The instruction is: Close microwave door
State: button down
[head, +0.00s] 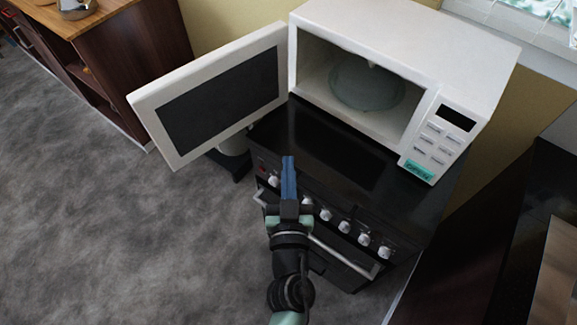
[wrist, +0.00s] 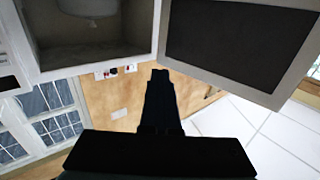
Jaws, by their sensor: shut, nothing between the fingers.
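The white microwave (head: 400,50) stands on the black stove (head: 330,150), with its inside and a round plate in it showing. Its door (head: 215,95), white with a dark window, is swung wide open to the left. My gripper (head: 288,165) is shut and empty. In the head view it is in front of the stove's front edge, to the right of the door's lower part and apart from it. In the wrist view the picture is turned over; the door (wrist: 235,40) shows at upper right, the microwave's opening (wrist: 90,45) at upper left, and my dark gripper fingers (wrist: 160,90) between them.
Stove knobs (head: 345,226) and an oven handle (head: 330,250) lie along the stove front beside my arm. A brown wooden cabinet (head: 135,60) stands at the upper left. A dark cabinet (head: 500,240) is at right. Grey floor (head: 120,230) at left is clear.

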jog(key=c, duration=1.6)
grip_release()
jog(key=shift+c, duration=2.4)
grip_release()
jog(key=s+b, duration=0.3)
jog(key=s, duration=1)
jog(key=shift+d, duration=0.1)
jog(key=shift+c, duration=0.2)
